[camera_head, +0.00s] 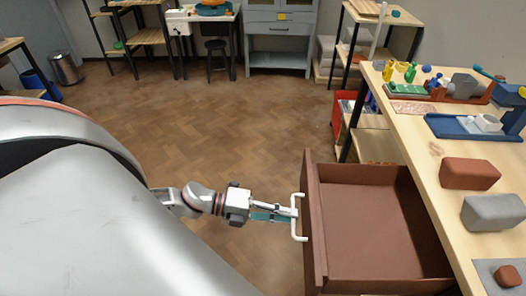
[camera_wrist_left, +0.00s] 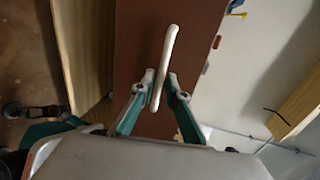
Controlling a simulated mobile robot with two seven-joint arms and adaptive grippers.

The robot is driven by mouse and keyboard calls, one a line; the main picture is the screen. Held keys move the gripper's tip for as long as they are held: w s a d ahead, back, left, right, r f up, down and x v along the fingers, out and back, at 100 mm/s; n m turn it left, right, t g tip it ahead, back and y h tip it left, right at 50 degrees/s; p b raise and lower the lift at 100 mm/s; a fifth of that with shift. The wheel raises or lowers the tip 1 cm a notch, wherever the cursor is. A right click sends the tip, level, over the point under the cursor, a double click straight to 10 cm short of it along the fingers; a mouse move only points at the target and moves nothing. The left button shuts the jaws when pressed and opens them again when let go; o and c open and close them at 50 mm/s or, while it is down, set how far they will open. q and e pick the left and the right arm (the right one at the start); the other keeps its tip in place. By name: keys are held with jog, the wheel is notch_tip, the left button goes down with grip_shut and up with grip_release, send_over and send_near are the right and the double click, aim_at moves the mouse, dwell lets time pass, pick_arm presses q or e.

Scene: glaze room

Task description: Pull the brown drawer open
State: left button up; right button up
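The brown drawer (camera_head: 365,222) is pulled well out from under the right-hand wooden table, and its inside looks empty. Its white handle (camera_head: 298,217) is on the drawer front (camera_head: 314,220), facing left. My left gripper (camera_head: 290,214) reaches in from the left, level with the handle. In the left wrist view its two green-and-grey fingers (camera_wrist_left: 161,88) lie on either side of the white handle (camera_wrist_left: 165,65), close against it, with the brown front (camera_wrist_left: 190,30) behind. My right gripper is not in view.
The table (camera_head: 425,150) carries a brown block (camera_head: 469,173), a grey block (camera_head: 494,211), a blue tool (camera_head: 475,127) and several small items. A red bin (camera_head: 344,118) stands beyond the drawer. The parquet floor (camera_head: 220,120) left of the drawer is clear.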

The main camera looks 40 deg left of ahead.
pick_arm(q)
jog(key=v, duration=0.9)
jog(key=shift+s+a, duration=0.2)
jog(key=shift+a, duration=0.1)
jog(key=shift+r, duration=0.1)
